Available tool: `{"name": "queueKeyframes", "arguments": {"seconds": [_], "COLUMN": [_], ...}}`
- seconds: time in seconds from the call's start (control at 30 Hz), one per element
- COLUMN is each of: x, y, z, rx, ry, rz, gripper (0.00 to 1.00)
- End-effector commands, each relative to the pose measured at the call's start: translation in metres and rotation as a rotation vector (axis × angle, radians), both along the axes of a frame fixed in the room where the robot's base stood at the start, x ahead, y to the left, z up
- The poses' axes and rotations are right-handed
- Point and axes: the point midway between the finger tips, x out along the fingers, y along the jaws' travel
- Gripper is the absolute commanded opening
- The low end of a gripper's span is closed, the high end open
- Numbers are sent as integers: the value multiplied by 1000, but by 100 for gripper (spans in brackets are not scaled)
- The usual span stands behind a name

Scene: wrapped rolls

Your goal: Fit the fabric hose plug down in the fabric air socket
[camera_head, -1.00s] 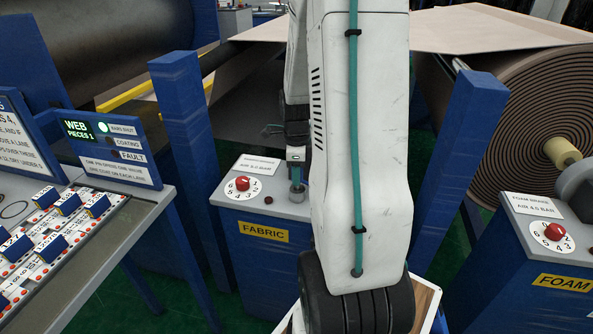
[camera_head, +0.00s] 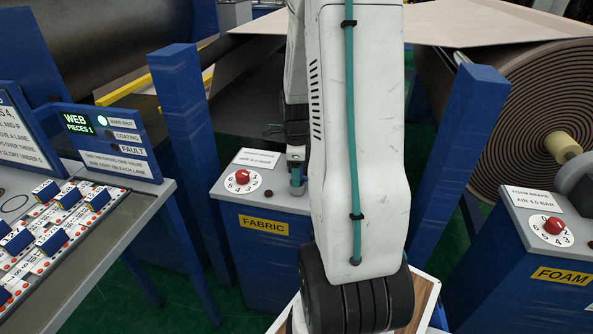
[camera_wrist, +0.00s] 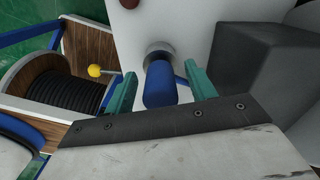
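The blue fabric hose plug (camera_wrist: 160,87) stands in the grey ring of the fabric air socket (camera_wrist: 158,50) in the wrist view. How deep it sits is hard to tell. My gripper (camera_wrist: 160,70) has its two teal fingers on either side of the plug, with a visible gap on each side, so it is open. My arm partly hides the socket there.
The FABRIC cabinet top has a red dial (camera_head: 242,177). Blue posts (camera_head: 185,130) stand left and right of my arm. The FOAM cabinet (camera_head: 545,255) is at right.

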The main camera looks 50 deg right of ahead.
Motion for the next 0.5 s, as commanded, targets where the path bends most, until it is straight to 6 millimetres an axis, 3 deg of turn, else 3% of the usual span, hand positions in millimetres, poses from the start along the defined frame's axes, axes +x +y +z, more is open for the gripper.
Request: {"name": "queueKeyframes", "arguments": {"seconds": [0.23, 0.5], "x": [0, 1], "y": [0, 0], "z": [7, 52], "rx": [-1, -3], "ry": [-1, -3], "rz": [0, 0], "gripper": [56, 56]}}
